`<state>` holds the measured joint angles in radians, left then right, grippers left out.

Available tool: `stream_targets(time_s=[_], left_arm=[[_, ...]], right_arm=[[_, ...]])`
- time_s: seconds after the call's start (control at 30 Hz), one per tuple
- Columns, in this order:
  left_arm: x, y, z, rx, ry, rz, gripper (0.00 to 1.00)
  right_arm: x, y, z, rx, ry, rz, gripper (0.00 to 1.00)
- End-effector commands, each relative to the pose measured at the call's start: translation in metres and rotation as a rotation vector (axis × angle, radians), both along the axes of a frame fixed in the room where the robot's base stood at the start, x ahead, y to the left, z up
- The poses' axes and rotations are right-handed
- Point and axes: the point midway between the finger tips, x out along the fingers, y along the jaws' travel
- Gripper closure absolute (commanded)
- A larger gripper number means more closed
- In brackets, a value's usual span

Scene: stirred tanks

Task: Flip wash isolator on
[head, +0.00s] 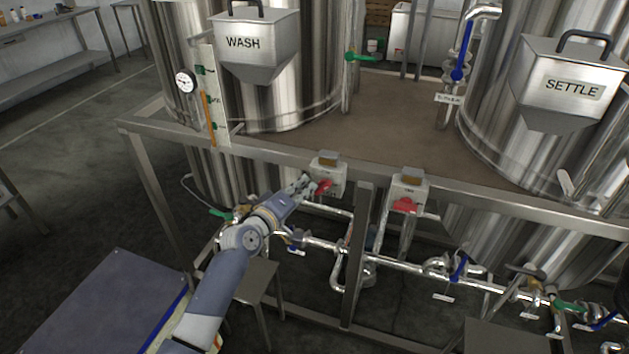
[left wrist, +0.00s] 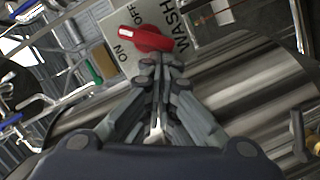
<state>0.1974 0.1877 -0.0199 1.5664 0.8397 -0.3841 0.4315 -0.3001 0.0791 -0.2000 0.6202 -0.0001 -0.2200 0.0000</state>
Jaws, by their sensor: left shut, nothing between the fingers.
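The wash isolator (head: 329,174) is a grey box with a red rotary handle (head: 323,188), mounted on the front rail of the frame below the WASH tank. In the left wrist view the red handle (left wrist: 150,39) sits on a pale plate (left wrist: 118,52) lettered ON, OFF and WASH. The handle lies slantwise; I cannot tell for certain which label it marks. My left gripper (head: 307,184) is shut and empty, its fingertips close beside the handle. In the left wrist view the fingertips (left wrist: 162,62) appear just at the handle's edge; contact is unclear. My right gripper is not in view.
A second isolator (head: 409,187) with a red handle stands to the right on the same rail. A steel post (head: 357,250) and pipes with valves run below. The WASH hopper (head: 254,42) and SETTLE hopper (head: 571,80) hang on their tanks. A stool (head: 255,280) stands below my arm.

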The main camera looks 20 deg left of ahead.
Motion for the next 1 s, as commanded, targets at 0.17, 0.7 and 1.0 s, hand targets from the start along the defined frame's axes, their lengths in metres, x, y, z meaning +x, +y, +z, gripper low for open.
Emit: stream_targets(time_s=[0.17, 0.7, 1.0], left_arm=[[0.0, 0.0, -0.003, -0.03, 0.003, -0.001, 1.0], [0.0, 0.0, -0.007, -0.122, 0.006, -0.001, 1.0], [0.0, 0.0, -0.009, -0.17, 0.008, -0.001, 1.0]], right_arm=[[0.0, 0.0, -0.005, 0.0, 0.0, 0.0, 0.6], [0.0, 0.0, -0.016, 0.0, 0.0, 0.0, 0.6], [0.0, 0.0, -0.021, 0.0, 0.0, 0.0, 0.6]])
